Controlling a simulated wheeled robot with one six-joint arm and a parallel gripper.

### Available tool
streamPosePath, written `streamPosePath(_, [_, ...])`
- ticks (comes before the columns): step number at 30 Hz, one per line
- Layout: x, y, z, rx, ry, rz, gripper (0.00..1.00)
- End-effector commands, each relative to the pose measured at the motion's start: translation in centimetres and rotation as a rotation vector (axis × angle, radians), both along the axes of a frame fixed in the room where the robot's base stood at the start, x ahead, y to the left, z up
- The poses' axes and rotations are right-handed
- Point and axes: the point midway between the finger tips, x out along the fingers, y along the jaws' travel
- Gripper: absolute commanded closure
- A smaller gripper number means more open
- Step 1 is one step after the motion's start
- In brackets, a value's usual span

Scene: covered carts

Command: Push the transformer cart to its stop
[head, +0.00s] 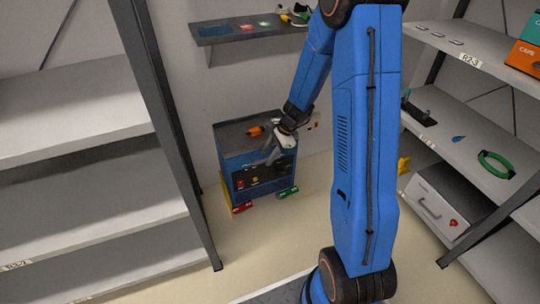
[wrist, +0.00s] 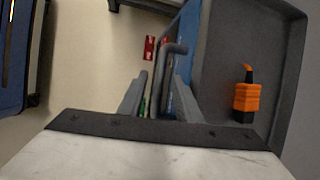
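The blue cart (head: 236,163) stands against the back wall in the head view, with a dark tray top and a front panel of small coloured parts. I cannot read a label naming it as the transformer cart. Its grey tray top (wrist: 222,75) fills the right of the wrist view. A grey bar handle (wrist: 167,68) runs along the cart's side. My gripper (head: 268,155) is at the cart's front. In the wrist view my gripper (wrist: 160,95) has its fingers apart, with the handle between them and no clear grip on it.
An orange tool (head: 255,131) lies on the cart's top. Red (head: 242,208) and green (head: 287,192) pieces show at its foot. Shelving stands at left (head: 80,120) and right (head: 460,135). A wall shelf (head: 240,30) hangs above the cart. Another blue object (wrist: 12,70) is at the wrist view's left.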

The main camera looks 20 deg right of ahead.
Motion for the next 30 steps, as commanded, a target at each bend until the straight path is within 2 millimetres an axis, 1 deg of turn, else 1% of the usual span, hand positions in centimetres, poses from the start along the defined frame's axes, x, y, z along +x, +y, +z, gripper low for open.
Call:
streamPosePath(9, [0.0,-0.2,0.1,-0.003,-0.001,-0.002,0.69])
streamPosePath(14, [-0.1,-0.7,1.3,-0.004,-0.004,-0.002,0.69])
streamPosePath(17, [-0.4,-1.4,2.7,-0.004,-0.005,-0.003,0.69])
streamPosePath(30, [-1.8,-4.7,10.6,-0.004,-0.005,-0.003,0.69])
